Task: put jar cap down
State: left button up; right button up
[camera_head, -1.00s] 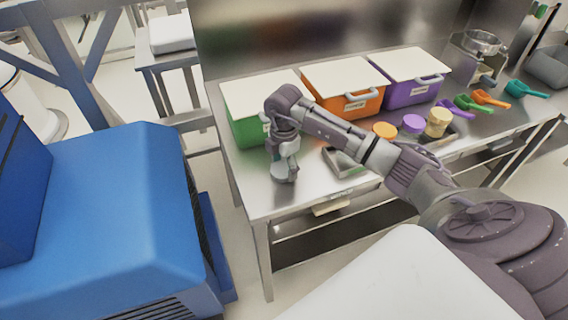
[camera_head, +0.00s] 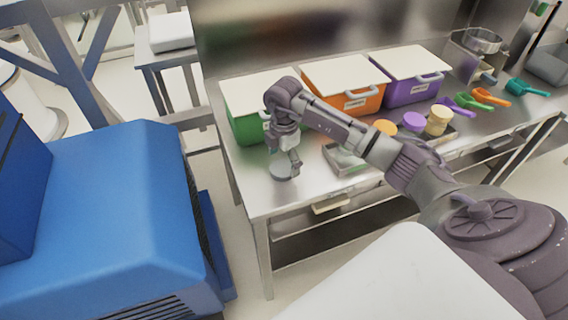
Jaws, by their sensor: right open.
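My right gripper (camera_head: 285,160) is open, pointing down just above the steel table (camera_head: 262,195) near its left front corner. A greyish round thing, which looks like the jar cap (camera_head: 283,175), lies under the fingers on the table. It is small and partly hidden by the gripper, and I cannot tell whether a finger still touches it. To the right, a metal tray (camera_head: 341,165) holds jars, partly hidden by my right arm: one with an orange top (camera_head: 385,127), one with a purple top (camera_head: 413,121) and a cream one (camera_head: 438,119). My left gripper is not in view.
Green (camera_head: 244,127), orange (camera_head: 347,103) and purple (camera_head: 409,92) bins with white lids stand along the back. Several coloured scoops (camera_head: 482,97) lie at the right, near a metal machine (camera_head: 476,60). The table's front left corner is clear.

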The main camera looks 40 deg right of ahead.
aim_at(284, 166)
notch_tip(284, 166, up, 11)
jog(key=b, duration=0.2)
jog(key=shift+f, duration=0.15)
dwell(0.4)
